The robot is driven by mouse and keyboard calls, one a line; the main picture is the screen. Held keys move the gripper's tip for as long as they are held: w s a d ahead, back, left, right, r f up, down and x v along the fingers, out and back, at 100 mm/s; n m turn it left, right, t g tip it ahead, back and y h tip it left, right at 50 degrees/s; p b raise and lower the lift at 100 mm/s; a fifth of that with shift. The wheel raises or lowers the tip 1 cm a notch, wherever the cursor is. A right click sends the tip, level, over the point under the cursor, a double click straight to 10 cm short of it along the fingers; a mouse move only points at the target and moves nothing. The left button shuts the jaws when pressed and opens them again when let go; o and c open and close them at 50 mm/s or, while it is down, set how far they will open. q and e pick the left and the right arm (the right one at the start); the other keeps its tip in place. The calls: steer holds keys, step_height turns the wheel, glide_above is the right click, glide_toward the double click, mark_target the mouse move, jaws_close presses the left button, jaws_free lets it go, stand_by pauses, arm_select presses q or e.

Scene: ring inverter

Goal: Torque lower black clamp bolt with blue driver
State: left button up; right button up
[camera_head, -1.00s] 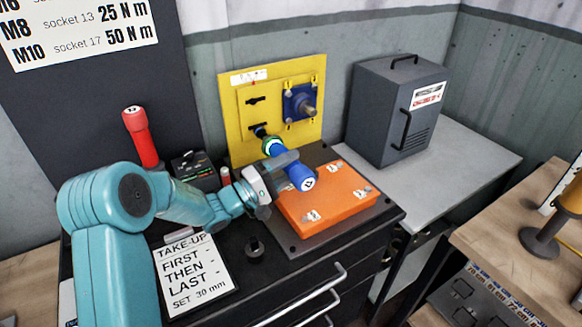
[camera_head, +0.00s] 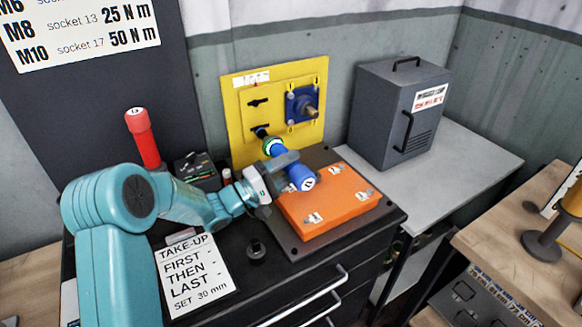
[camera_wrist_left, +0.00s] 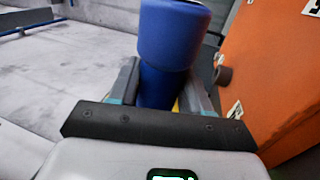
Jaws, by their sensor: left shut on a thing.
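The blue driver (camera_head: 301,179) is held by my left gripper (camera_head: 285,165), which is shut around its body. In the left wrist view the driver (camera_wrist_left: 174,40) stands between the two fingers. An upper black clamp (camera_head: 258,102) is on the panel above. My right gripper is out of view.
An orange box (camera_head: 330,205) lies just right of and below the driver. A blue motor-like unit (camera_head: 301,104) is on the panel's right. A red driver (camera_head: 142,138) stands at the left. A sign (camera_head: 196,274) and a black socket (camera_head: 255,248) lie in front. A grey cabinet (camera_head: 400,110) stands right.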

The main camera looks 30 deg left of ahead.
mark_target(298, 174)
arm_select(q)
steer(key=shift+w+a+r, duration=0.1)
steer(key=shift+w+a, duration=0.15)
steer(key=shift+a, duration=0.2)
steer(key=shift+w+a+r, duration=0.1)
steer(key=shift+w+a, duration=0.15)
steer(key=shift+a, duration=0.2)
stand_by(2.0)
steer(key=shift+s+d+f, duration=0.1)
steer(key=shift+s+d, duration=0.35)
steer(key=shift+d, duration=0.3)
steer(key=shift+s+d+r, duration=0.1)
steer(key=shift+s+d, duration=0.3)
steer(key=shift+d, duration=0.35)
steer(key=shift+s+d+f, duration=0.1)
steer(key=shift+s+d, duration=0.35)
steer(key=shift+d, duration=0.3)
